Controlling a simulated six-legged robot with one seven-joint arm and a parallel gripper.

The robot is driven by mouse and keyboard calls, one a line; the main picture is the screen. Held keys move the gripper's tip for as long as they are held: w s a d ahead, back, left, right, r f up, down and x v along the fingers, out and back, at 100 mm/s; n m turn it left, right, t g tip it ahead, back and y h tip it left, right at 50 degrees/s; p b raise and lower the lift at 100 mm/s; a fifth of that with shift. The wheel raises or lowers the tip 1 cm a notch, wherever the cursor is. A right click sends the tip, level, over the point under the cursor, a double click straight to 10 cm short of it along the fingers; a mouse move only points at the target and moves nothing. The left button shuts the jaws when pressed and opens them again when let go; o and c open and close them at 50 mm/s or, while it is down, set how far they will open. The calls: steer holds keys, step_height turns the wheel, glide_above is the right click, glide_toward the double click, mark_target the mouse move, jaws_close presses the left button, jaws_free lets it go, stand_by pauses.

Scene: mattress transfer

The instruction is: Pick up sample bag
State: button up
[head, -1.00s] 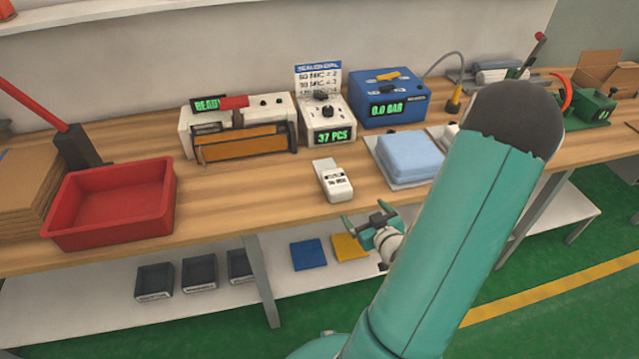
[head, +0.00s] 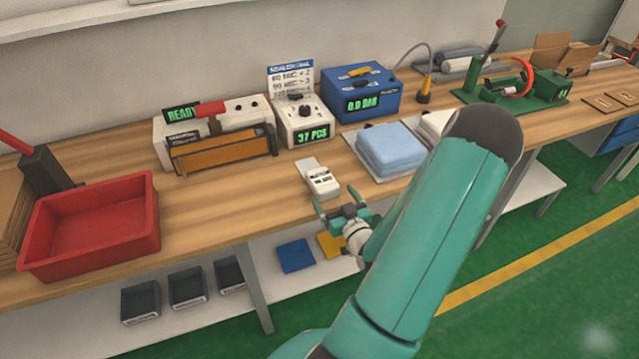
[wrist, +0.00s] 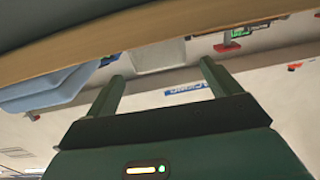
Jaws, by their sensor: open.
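No item is clearly marked as the sample bag. A light blue, soft-looking stack (head: 391,150) lies on a pale sheet on the bench, right of centre; a whitish item (head: 436,122) beside it is partly hidden by my arm. The blue stack also shows at the left of the wrist view (wrist: 45,90). My gripper (head: 336,198) is open and empty at the bench's front edge, just in front of a small white handheld device (head: 319,180) and left of the blue stack. In the wrist view my two fingers (wrist: 162,70) are spread apart, with nothing held between them.
A red tray (head: 90,228) stands at the left. A sealer (head: 215,140), a counter reading 37 PCS (head: 306,120) and a blue box (head: 367,95) line the back. Dark bins (head: 188,288) sit on the lower shelf. Bench (head: 225,207) between tray and device is bare.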

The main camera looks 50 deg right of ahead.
mark_target(325, 182)
steer(key=x, duration=0.7)
steer(key=shift+w, duration=0.1)
steer(key=c, duration=1.2)
steer(key=shift+r, duration=0.15)
